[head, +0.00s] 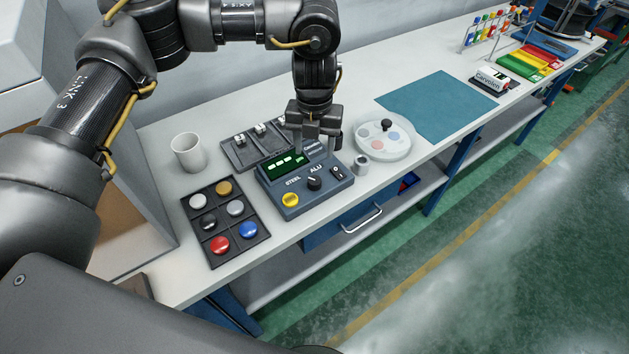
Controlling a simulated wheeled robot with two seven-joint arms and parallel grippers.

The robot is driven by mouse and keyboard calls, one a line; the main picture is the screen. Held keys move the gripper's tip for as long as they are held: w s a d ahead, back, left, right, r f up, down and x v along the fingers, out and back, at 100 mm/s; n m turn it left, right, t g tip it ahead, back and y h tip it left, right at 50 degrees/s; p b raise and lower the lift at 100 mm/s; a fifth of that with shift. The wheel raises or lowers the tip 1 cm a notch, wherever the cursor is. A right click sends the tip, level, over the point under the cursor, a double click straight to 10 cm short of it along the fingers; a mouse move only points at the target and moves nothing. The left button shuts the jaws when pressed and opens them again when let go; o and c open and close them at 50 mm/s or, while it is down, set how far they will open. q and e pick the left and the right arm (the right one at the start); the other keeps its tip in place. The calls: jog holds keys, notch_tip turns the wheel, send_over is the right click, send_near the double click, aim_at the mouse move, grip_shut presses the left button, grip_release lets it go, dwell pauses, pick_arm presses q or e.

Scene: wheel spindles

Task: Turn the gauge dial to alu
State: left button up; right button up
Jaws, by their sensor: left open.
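The gauge (304,178) is a blue-grey box with a green display on the workbench. Its black dial (314,184) sits on the front face between the labels STEEL on the left and ALU on the right. I cannot tell for sure which label the dial's pointer faces. A yellow button (290,199) is left of the dial and a small black switch (337,173) is right of it. My left gripper (317,148) points down over the back of the gauge, behind the dial, open and apart from the dial. My right gripper is not in view.
A black tray (232,255) of coloured discs and a white cup (188,152) stand left of the gauge. A dark rack (236,158) is behind it. A round pale dish (399,151) and a small metal cylinder (361,164) are at right. A teal mat (435,105) lies beyond.

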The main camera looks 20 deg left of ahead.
aim_at(314, 179)
pick_arm(q)
notch_tip(314, 179, down, 11)
jog(key=shift+s+r+p, duration=0.1)
jog(key=shift+p, duration=1.15)
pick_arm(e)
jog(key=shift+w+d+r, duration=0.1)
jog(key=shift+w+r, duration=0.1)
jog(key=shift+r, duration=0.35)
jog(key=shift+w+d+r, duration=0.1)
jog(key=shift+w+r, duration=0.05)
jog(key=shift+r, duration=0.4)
pick_arm(q)
jog(key=c, duration=1)
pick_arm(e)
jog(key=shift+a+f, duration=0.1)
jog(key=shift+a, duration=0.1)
